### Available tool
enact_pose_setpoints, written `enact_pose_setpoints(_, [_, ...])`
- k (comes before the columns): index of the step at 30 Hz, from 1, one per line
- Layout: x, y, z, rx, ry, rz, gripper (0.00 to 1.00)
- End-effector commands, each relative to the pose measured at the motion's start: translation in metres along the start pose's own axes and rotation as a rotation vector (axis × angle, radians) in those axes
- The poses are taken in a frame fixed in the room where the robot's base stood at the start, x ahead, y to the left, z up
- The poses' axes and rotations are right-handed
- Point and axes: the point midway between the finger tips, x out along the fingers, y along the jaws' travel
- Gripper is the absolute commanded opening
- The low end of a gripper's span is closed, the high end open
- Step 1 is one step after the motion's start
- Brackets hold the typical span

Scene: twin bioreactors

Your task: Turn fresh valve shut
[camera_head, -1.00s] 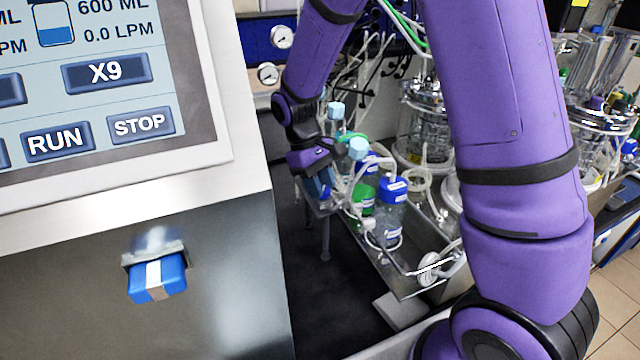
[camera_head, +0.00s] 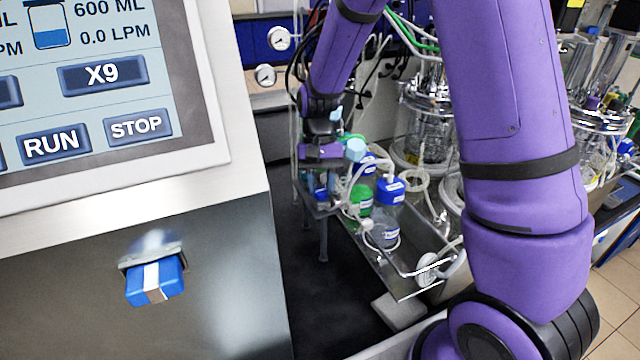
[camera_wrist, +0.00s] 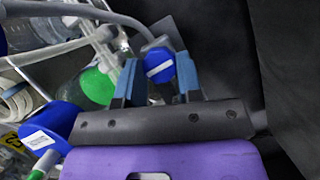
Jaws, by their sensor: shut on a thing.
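The fresh valve seems to be the small blue knob (camera_wrist: 158,65) with a white stripe in the wrist view. It sits between the two blue fingers of my gripper (camera_wrist: 158,80), which is shut on it. The stripe runs across from finger to finger, slightly tilted. In the head view my gripper (camera_head: 320,180) points down at the left end of a metal bottle tray (camera_head: 385,272). The knob (camera_head: 321,193) is small and partly hidden there between the fingers.
Capped bottles with blue lids (camera_head: 389,190) and a green one (camera_head: 361,200) stand in the tray beside my gripper, with white tubing around them. A control panel (camera_head: 110,60) with a blue, white-striped block (camera_head: 155,281) fills the left. Glass bioreactors (camera_head: 424,120) stand behind.

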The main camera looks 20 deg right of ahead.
Motion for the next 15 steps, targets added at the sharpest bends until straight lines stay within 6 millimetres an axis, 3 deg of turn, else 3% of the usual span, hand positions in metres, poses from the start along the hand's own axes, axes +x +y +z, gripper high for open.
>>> enact_pose_setpoints(15, [-0.0007,0.0003,-0.0005,0.073,0.003,-0.031,0.10])
